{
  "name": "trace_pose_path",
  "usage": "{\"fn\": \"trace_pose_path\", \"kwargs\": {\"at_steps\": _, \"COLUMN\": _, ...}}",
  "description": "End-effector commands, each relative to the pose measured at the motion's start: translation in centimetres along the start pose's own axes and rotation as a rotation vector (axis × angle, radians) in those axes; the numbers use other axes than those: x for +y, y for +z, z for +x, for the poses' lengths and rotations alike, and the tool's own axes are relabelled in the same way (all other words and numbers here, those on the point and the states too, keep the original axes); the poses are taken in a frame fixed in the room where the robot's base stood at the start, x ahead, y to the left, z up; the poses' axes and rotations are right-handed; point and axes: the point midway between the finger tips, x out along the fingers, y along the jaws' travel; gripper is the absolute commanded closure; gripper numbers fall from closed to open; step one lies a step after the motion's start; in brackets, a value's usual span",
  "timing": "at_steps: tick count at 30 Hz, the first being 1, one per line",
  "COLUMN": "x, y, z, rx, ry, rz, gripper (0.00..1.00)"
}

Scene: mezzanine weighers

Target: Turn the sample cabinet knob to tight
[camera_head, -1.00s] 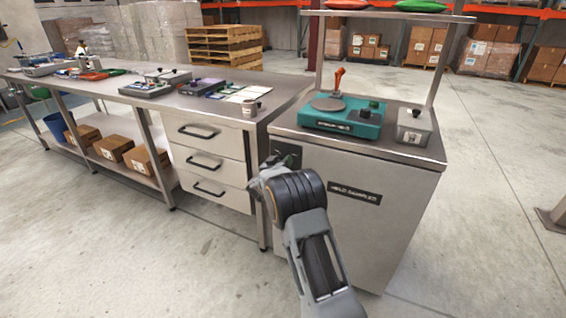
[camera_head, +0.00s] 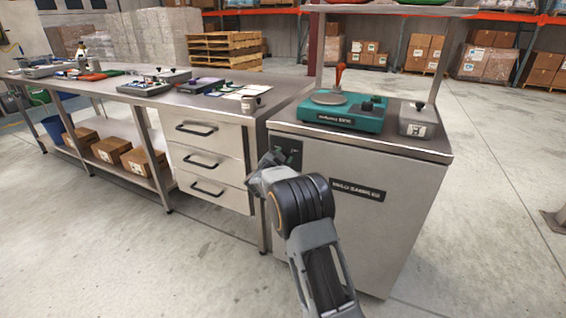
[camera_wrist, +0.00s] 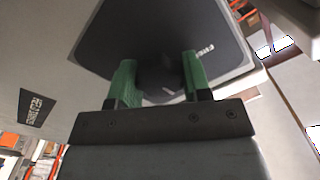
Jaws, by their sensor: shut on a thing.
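The sample cabinet (camera_head: 335,230) is a grey metal unit with a dark label on its front. A dark plate (camera_head: 289,151) sits at the front's upper left corner; in the wrist view the plate (camera_wrist: 105,45) fills the upper middle and bears small pale lettering. The dark knob (camera_wrist: 160,72) stands out from it, between the two green fingers of my gripper (camera_wrist: 158,82). My gripper is shut on the knob. In the head view my gripper (camera_head: 266,168) is at the plate, and my wrist hides the knob. The knob's pointer and the marks by it cannot be read.
On the cabinet top stand a teal scale (camera_head: 342,112) with a red-handled tool and a grey box (camera_head: 417,120) with a black knob. A long metal bench (camera_head: 190,100) with drawers (camera_head: 208,160) adjoins at left. The floor in front is clear.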

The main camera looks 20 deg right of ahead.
Motion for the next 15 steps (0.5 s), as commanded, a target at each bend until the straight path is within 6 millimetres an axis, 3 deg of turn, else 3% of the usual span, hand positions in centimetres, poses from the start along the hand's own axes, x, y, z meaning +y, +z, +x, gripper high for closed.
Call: {"fn": "trace_pose_path", "kwargs": {"at_steps": 15, "x": 0.21, "y": 0.35, "z": -0.03, "rx": 0.0, "ry": -0.002, "rz": 0.493, "gripper": 0.79}}
